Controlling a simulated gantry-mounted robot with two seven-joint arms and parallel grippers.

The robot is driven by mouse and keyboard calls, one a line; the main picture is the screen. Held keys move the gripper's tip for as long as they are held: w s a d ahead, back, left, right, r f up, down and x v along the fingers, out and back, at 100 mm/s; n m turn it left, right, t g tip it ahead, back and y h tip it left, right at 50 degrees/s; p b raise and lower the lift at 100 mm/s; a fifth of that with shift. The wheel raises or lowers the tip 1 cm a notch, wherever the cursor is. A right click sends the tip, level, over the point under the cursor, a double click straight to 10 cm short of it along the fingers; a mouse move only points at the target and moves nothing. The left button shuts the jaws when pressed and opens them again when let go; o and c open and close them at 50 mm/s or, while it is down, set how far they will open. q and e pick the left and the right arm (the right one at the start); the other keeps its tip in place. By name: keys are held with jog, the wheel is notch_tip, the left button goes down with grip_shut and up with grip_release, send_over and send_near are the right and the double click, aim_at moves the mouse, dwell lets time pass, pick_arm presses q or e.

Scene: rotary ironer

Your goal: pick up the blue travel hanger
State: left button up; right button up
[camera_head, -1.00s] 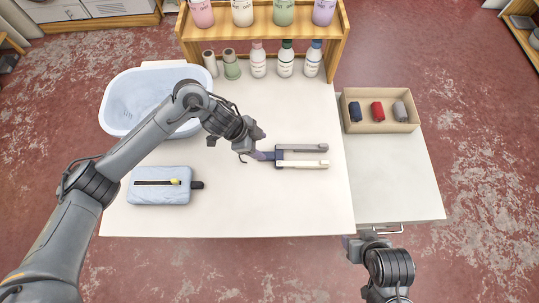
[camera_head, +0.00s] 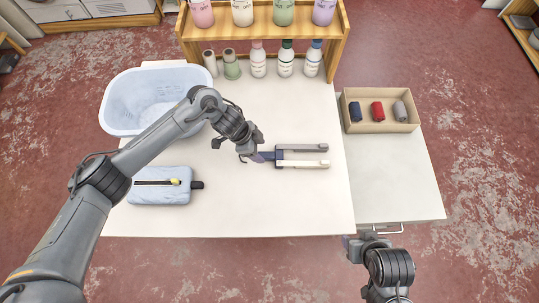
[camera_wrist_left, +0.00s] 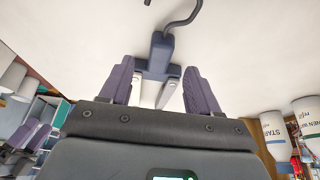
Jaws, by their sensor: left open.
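The travel hanger (camera_head: 279,158) lies on the white table, with a dark blue hub and two bars, one grey and one cream, pointing right. Its thin dark hook points left, partly under my left gripper. In the left wrist view, the dark blue hub (camera_wrist_left: 158,55) and hook show just beyond the fingertips. My left gripper (camera_head: 260,155) is at the hub end. Its purple fingers (camera_wrist_left: 157,75) are open, one on each side of the hanger, with gaps visible. Contact is not visible. My right gripper (camera_head: 353,244) is off the table's front edge; its jaws are unclear.
A pale blue basin (camera_head: 125,98) and a light blue pouch (camera_head: 150,194) are on the left. A wooden shelf (camera_head: 262,32) with bottles and spools stands at the back. A box (camera_head: 380,126) of rolled cloths sits on the right side table. The front middle is clear.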

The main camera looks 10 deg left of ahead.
aim_at(266, 155)
pick_arm(q)
jog(key=shift+x, duration=2.2)
jog(key=shift+d+r, duration=0.15)
jog(key=shift+d, duration=0.05)
jog(key=shift+c, duration=0.4)
grip_shut()
notch_tip(266, 155, up, 10)
jog(key=shift+f, duration=3.5)
jog(key=shift+f, duration=0.2)
jog(key=shift+f, duration=1.1)
jog(key=shift+f, duration=0.25)
